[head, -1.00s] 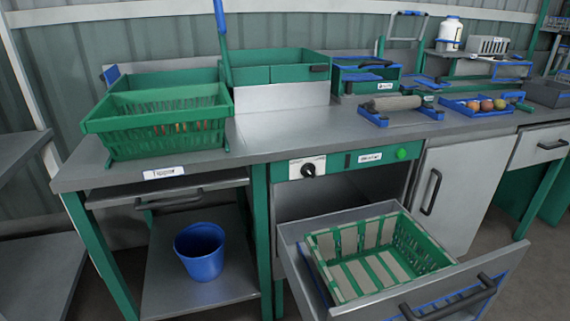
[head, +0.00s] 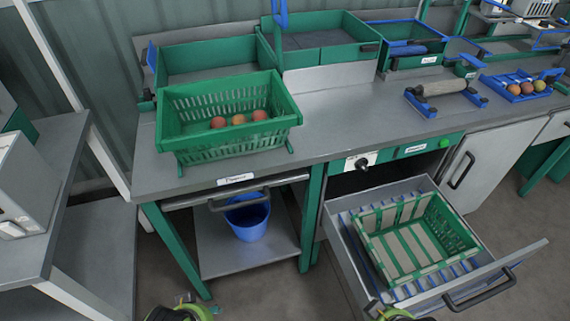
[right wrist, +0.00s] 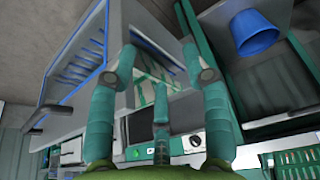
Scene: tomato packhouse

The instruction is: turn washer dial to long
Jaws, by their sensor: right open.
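The washer dial (head: 361,163) is a small black knob on a white plate, at the left of the green washer panel (head: 412,151). Its markings are too small to read. The dial also shows in the right wrist view (right wrist: 195,141), low and right of centre, beyond the fingers. My right gripper (right wrist: 165,70) is open and empty, its teal fingers spread, apart from the dial. In the head view, lime-green parts of my arms show at the bottom edge, the left one (head: 182,312) cut off so that its fingers cannot be made out.
An open drawer (head: 508,276) juts out below the panel, holding a green slatted crate (head: 447,245). A green button (head: 445,143) is on the panel's right. A blue bucket (head: 248,222) stands on the lower shelf. A green basket (head: 290,103) with tomatoes is on the counter.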

